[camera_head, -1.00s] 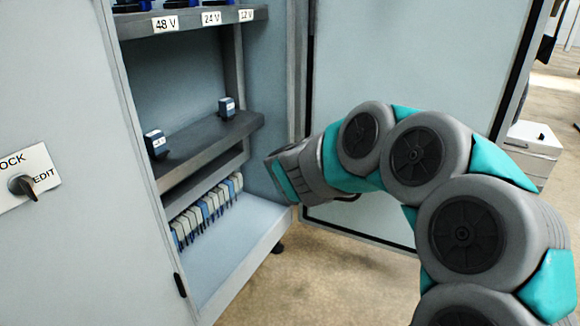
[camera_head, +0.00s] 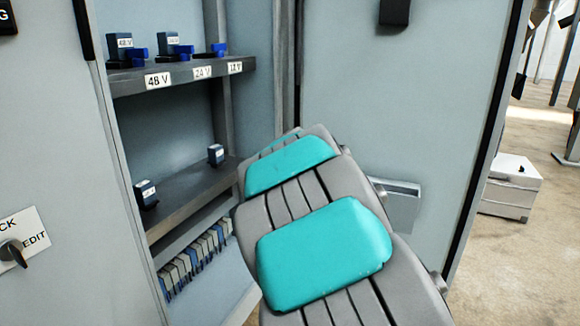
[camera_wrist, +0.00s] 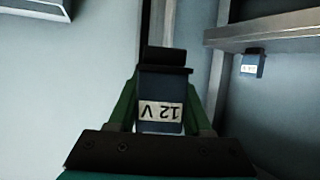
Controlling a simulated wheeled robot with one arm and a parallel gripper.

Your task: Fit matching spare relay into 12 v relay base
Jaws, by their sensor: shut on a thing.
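My gripper (camera_wrist: 163,82) is shut on a dark blue relay (camera_wrist: 162,84) with a white 12 V label, which reads upside down in the wrist view. In the head view, my arm hides the gripper and relay. The held relay is apart from the shelf.
Two relays, at left (camera_head: 146,194) and right (camera_head: 216,155), stand on the lower shelf (camera_head: 183,188). A row of several terminal modules (camera_head: 195,260) lies below. The open cabinet door (camera_head: 400,110) is behind my arm. A lock/edit switch (camera_head: 14,253) is on the left panel.

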